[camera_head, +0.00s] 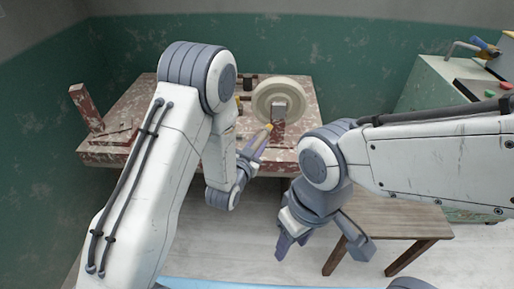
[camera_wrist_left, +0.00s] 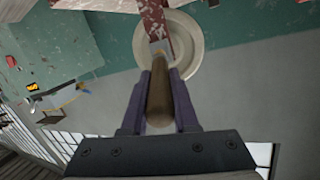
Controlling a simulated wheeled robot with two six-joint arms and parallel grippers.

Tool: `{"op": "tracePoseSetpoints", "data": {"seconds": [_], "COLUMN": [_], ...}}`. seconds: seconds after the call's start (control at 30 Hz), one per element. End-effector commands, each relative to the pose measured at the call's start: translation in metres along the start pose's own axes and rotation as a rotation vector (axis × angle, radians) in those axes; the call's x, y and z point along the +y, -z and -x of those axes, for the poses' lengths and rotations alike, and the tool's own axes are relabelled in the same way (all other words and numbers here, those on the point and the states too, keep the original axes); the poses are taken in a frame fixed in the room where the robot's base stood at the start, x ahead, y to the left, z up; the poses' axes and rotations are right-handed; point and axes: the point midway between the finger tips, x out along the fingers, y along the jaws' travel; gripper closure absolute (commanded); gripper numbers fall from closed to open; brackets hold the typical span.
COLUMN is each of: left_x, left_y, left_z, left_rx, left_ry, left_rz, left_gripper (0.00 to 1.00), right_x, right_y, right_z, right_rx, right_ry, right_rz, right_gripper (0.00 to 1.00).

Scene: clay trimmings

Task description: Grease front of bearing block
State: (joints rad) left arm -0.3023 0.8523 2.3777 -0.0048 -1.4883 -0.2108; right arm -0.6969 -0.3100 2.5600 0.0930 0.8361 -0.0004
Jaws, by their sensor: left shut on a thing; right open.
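My left gripper (camera_head: 258,150) is shut on a slim tool with a brown handle (camera_wrist_left: 158,98), likely a brush. Its light tip (camera_wrist_left: 160,46) points at a red-brown upright (camera_wrist_left: 153,17) in front of a pale round wheel (camera_wrist_left: 196,40); I cannot tell whether it touches. In the head view the wheel (camera_head: 262,97) stands at the bench's right end, with a grey block (camera_head: 280,106) before its middle, perhaps the bearing block. The tool's yellowish end (camera_head: 269,127) is just below and left of that block. My right gripper (camera_head: 322,240) is open and empty, low over the floor.
The worn red workbench (camera_head: 110,149) carries a red post (camera_head: 85,106) at its left. A small wooden table (camera_head: 400,222) stands at the right, below my right arm. A green cabinet (camera_head: 436,88) with small items on top is behind it. Open floor lies between bench and table.

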Motion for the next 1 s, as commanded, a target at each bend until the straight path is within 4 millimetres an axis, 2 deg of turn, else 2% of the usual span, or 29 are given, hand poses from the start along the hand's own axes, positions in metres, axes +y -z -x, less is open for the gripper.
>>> {"op": "tracePoseSetpoints", "data": {"seconds": [0.5,1.0], "left_x": [-0.017,-0.019], "left_y": [0.006,0.006], "left_z": [-0.045,-0.051], "left_rx": [0.001,-0.001], "left_ry": [0.001,0.001], "left_rz": [0.000,0.000], "left_gripper": [1.00,1.00], "right_x": [-0.001,-0.001], "right_y": [0.001,0.001], "right_z": [0.009,0.010], "right_rx": [0.000,0.000], "right_ry": [0.000,0.000], "right_rz": [0.000,0.000], "right_gripper": [0.50,0.50]}}
